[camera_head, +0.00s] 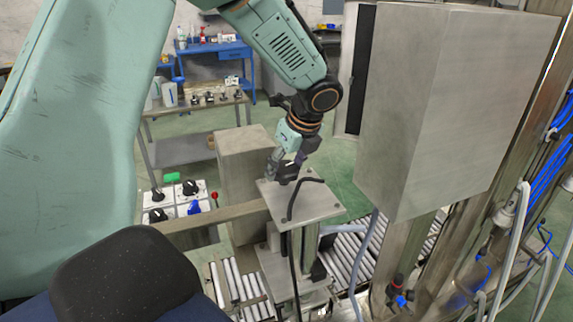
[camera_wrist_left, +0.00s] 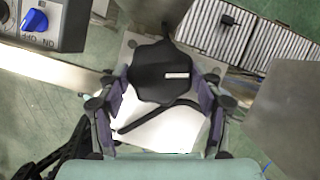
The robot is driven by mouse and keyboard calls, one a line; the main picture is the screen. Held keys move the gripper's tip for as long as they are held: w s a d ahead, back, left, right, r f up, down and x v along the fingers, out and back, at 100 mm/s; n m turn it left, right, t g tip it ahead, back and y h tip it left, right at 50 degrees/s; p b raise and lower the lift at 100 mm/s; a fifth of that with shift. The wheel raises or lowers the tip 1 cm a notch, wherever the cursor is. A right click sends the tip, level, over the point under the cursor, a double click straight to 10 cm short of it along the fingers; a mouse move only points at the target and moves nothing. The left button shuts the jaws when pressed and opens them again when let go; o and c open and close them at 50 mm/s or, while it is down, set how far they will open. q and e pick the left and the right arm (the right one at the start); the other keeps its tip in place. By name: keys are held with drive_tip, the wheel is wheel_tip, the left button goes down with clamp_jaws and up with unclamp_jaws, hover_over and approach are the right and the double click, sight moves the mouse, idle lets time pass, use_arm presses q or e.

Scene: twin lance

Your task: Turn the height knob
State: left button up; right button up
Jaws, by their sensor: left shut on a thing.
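The height knob is a black lobed knob with a small white mark, seen from above in the left wrist view (camera_wrist_left: 162,72). It sits over a pale metal plate (camera_head: 318,203) on top of a machine post. My left gripper (camera_head: 287,168) reaches down to the knob from above. In the left wrist view its two purple-padded fingers (camera_wrist_left: 163,100) stand on either side of the knob and are shut on it. In the head view the gripper and wrist hide most of the knob. My right gripper is not in view.
A grey cabinet (camera_head: 430,100) stands close on the right. A control box with black knobs and a blue knob (camera_head: 194,207) is at the left. A black cable (camera_head: 290,215) loops over the plate. A roller conveyor (camera_head: 346,255) runs below.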

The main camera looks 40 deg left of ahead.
use_arm(q)
drive_tip(key=m+t, duration=0.1)
drive_tip(key=m, duration=0.2)
drive_tip(key=shift+s+m+h, duration=0.15)
drive_tip(key=shift+m+h, duration=0.15)
drive_tip(key=shift+m, duration=0.1)
drive_tip(key=m+t, duration=0.1)
drive_tip(key=m, duration=0.1)
drive_tip(key=m+h, duration=0.1)
drive_tip(key=m, duration=0.1)
drive_tip(key=shift+a+t, duration=0.1)
drive_tip(key=shift+t, duration=0.3)
drive_tip(key=m+t+h, duration=0.1)
drive_tip(key=m, duration=0.3)
drive_tip(key=shift+s+a+m, duration=0.1)
drive_tip(key=shift+m, duration=0.3)
drive_tip(key=shift+a+m+h, duration=0.15)
drive_tip(key=shift+m+h, duration=0.75)
drive_tip(key=shift+m, duration=1)
drive_tip(key=o, duration=1.1)
drive_tip(key=shift+o, duration=0.2)
